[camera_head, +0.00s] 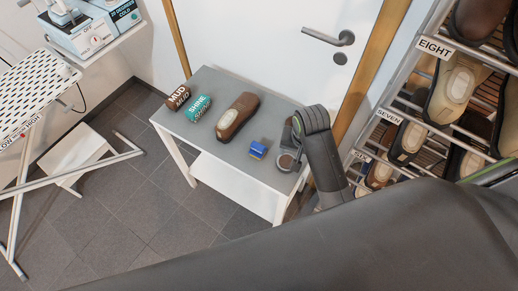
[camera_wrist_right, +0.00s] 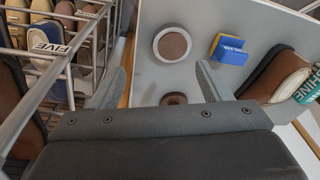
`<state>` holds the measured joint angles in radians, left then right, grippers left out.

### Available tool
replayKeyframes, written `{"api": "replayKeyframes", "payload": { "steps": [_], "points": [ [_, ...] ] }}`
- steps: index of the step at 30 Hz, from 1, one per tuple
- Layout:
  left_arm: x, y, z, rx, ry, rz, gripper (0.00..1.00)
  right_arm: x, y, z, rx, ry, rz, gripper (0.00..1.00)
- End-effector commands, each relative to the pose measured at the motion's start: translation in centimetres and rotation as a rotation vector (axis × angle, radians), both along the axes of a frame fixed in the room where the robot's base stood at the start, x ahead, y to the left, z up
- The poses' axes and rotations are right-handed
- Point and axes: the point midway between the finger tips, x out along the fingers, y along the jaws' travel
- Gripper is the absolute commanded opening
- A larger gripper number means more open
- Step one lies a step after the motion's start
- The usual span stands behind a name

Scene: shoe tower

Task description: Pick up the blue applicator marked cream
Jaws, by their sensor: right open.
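The blue applicator (camera_head: 258,149) with a yellow part lies on the grey-topped table (camera_head: 205,99). In the right wrist view the blue applicator (camera_wrist_right: 232,55) shows small pale lettering that I cannot read. My right gripper (camera_head: 292,145) is over the table's right end, to the right of the applicator and apart from it. In its wrist view the right gripper (camera_wrist_right: 158,82) is open, with the applicator beyond its right finger. A round tin (camera_wrist_right: 172,45) lies ahead of the fingers, and a brown round piece (camera_wrist_right: 174,99) shows between them. My left gripper is not in view.
Left of the applicator are a brown shoe (camera_head: 238,116), a teal brush marked SHINE (camera_head: 199,108) and a brown one marked MUD (camera_head: 178,95). A shoe rack (camera_head: 384,115) stands close on the right, and a door (camera_head: 270,50) is behind the table.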

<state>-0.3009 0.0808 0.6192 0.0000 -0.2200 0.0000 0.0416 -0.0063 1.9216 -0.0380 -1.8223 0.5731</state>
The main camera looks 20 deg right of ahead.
Motion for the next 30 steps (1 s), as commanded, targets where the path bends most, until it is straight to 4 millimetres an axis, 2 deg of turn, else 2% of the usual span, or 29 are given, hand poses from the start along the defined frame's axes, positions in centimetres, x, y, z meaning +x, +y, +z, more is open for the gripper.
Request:
{"api": "replayKeyframes", "payload": {
  "steps": [1, 6, 10, 16, 24, 26, 30],
  "points": [
    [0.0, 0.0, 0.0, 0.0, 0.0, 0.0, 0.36, 2.1, 1.3, 0.7, 0.019, 0.013, -0.036, 0.71],
    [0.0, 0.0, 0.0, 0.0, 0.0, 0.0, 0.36, 7.1, 4.8, 3.0, 0.048, 0.075, -0.161, 0.71],
    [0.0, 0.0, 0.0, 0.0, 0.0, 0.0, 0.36, 9.5, 6.9, 4.6, 0.052, 0.11, -0.228, 0.71],
    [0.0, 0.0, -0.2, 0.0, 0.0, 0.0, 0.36, 10.9, 8.2, 5.6, 0.047, 0.135, -0.275, 0.71],
    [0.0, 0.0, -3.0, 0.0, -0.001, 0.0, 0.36, 10.9, 8.2, 2.6, 0.048, 0.136, -0.278, 0.71],
    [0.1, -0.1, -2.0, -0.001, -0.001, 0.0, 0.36, 10.8, 8.2, 1.8, 0.046, 0.142, -0.279, 0.71],
    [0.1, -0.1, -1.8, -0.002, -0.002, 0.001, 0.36, 10.8, 8.2, -1.3, 0.047, 0.141, -0.277, 0.71]
  ]
}}
